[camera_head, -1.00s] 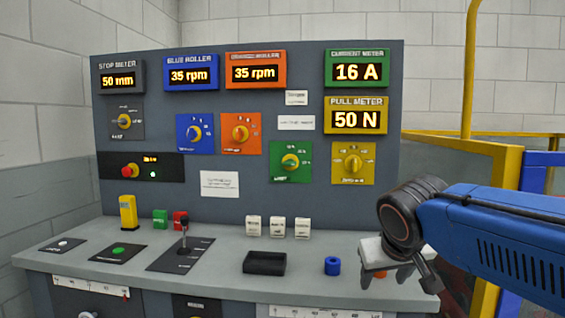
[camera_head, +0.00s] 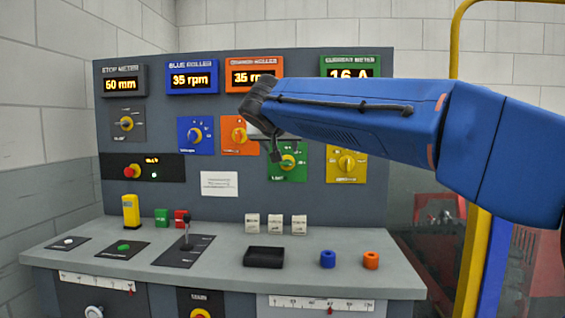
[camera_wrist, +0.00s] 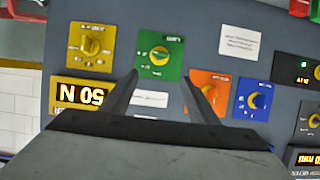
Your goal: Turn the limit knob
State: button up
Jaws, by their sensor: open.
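The yellow knob on the green plate (camera_head: 288,162) sits on the upright panel, below the current meter. Its small label looks like "LIMIT" but is blurred. In the wrist view, which is upside down, this knob (camera_wrist: 159,55) shows between and beyond my finger tips. My gripper (camera_wrist: 159,77) is open and empty, with its two fingers spread, apart from the knob. In the head view my gripper (camera_head: 274,148) is in front of the panel, near the green plate's upper left. It partly covers the orange plate's right side. My arm hides the pull meter in the head view.
Nearby knobs sit on the yellow plate (camera_head: 347,162), orange plate (camera_head: 237,135) and blue plate (camera_head: 195,135). The pull meter (camera_wrist: 83,94) reads 50 N.

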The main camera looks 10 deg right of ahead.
aim_at(286, 162)
jog(key=x, duration=1.7)
jog(key=shift+w+f, duration=0.1)
jog(key=shift+f, duration=0.1)
jog(key=c, duration=1)
